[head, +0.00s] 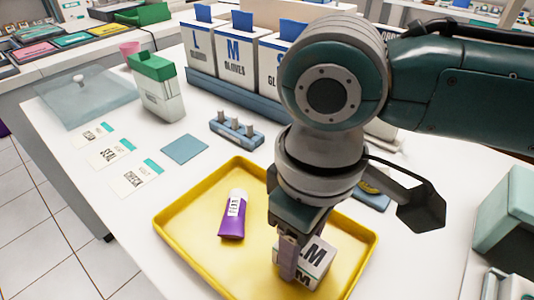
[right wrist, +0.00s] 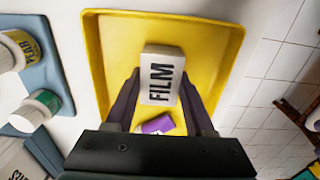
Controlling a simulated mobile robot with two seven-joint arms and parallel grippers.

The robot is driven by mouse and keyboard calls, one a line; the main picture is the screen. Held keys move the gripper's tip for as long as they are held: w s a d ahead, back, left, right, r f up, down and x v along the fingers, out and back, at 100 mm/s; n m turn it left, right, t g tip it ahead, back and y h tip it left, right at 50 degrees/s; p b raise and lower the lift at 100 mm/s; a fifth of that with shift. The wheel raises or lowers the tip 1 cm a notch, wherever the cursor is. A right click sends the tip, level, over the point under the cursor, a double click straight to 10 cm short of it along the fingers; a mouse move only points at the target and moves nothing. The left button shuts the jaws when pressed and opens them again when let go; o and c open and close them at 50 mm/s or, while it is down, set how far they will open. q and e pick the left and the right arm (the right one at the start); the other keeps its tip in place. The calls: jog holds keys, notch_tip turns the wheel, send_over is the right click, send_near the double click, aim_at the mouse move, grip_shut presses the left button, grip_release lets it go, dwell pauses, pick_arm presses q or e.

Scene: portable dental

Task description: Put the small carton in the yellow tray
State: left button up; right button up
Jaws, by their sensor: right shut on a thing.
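The small white carton (head: 317,257), lettered FILM in the right wrist view (right wrist: 161,75), is between the fingers of my right gripper (head: 291,262). The gripper is shut on it and points down over the yellow tray (head: 180,212). The carton is within the tray's outline near its front right side; I cannot tell whether it touches the tray floor. The right wrist view shows both fingers (right wrist: 158,95) beside the carton and the tray rim (right wrist: 91,60) around it. A purple and white tube (head: 232,215) lies in the tray. My left gripper is not in view.
Glove boxes (head: 241,62) stand in a blue holder at the back. A green-lidded container (head: 157,90), labelled cards (head: 117,152), a blue square (head: 185,149) and a small blue rack (head: 236,133) lie left of and behind the tray. Jars (right wrist: 35,110) show in the wrist view.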

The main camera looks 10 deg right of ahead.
jog(key=shift+f, duration=0.45)
jog(key=shift+f, duration=0.1)
jog(key=o, duration=1.3)
